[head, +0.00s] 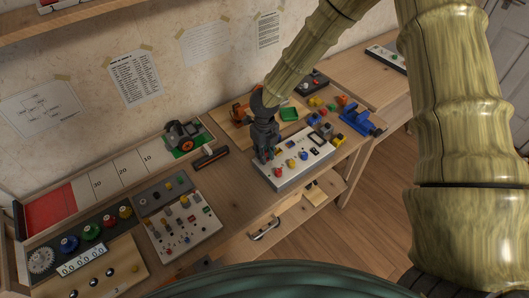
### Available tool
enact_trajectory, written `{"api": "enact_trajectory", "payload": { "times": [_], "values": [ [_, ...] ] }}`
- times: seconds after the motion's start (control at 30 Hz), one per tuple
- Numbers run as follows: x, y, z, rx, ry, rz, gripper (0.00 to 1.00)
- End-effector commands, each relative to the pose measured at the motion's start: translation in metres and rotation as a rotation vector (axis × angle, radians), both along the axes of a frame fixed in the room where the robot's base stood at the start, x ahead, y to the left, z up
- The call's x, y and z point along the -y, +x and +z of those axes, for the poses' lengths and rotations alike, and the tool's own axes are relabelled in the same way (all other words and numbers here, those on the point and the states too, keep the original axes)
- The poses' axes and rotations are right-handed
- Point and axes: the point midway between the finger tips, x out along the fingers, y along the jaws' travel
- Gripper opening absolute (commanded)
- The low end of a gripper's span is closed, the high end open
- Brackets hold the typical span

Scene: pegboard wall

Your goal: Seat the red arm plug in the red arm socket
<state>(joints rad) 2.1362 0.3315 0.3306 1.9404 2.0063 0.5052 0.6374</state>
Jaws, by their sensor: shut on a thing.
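My gripper (266,155) points down over the left end of a white panel box (290,178) on the bench. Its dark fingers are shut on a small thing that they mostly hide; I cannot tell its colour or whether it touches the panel. The box top carries small red, blue and yellow parts and a dark display window. I cannot make out which part is the red arm socket, and I cannot pick out the red arm plug for certain.
A blue vise-like tool (357,121) stands right of the box, with several small coloured blocks behind it. A second panel (181,221) with knobs and switches lies to the left. A black-and-wood brush-like thing (211,157) lies between.

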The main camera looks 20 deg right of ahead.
Motion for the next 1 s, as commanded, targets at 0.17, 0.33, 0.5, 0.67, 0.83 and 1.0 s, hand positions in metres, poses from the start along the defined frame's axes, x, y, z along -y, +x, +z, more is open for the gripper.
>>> {"api": "enact_trajectory", "payload": {
  "times": [0.17,0.33,0.5,0.67,0.83,1.0],
  "values": [
    [0.000,0.000,-0.004,0.000,0.000,0.000,0.09],
    [0.000,0.000,-0.004,0.000,0.000,0.000,0.40],
    [0.000,0.000,-0.004,0.000,0.000,0.000,0.45],
    [0.000,0.000,-0.004,0.000,0.000,0.000,0.45],
    [0.000,0.000,0.001,0.000,0.000,0.000,0.45],
    [0.000,0.000,0.009,0.000,0.000,0.000,0.45]
  ]
}}
